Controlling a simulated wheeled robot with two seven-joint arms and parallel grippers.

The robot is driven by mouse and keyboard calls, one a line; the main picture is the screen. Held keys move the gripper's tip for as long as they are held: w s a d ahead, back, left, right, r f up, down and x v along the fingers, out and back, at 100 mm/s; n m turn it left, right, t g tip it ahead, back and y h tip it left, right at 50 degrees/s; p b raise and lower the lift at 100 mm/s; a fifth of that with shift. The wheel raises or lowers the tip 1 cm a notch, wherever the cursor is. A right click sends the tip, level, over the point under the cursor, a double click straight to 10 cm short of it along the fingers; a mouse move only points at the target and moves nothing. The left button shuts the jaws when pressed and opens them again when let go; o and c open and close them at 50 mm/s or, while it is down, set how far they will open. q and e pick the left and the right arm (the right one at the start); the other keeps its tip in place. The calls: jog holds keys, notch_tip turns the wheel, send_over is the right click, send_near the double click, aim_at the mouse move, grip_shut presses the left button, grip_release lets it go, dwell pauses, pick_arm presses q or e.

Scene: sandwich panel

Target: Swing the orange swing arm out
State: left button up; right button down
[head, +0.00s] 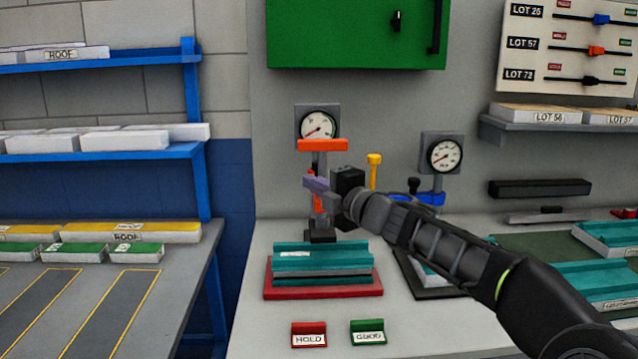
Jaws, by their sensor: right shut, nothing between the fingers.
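An orange bar (322,145), which looks like the orange swing arm, lies level across the front of the left press stand, just below its round gauge (318,124). A smaller orange upright piece shows lower on the same stand, partly behind my gripper. My right gripper (311,184) is shut and empty, just below the orange bar and in front of the stand's column. Whether it touches the stand or the orange piece I cannot tell. My left gripper is not in view.
A red tray (374,287) with teal panels sits below the gripper. HOLD (309,335) and GOOD (368,332) tags stand in front. A second gauge stand (442,155) with a blue part and a yellow knob (375,159) are to the right. A green cabinet (340,35) hangs above.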

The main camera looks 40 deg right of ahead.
jog(key=s+p, duration=0.1)
jog(key=s, duration=0.6)
jog(key=shift+s+d, duration=0.2)
jog(key=shift+d, duration=0.2)
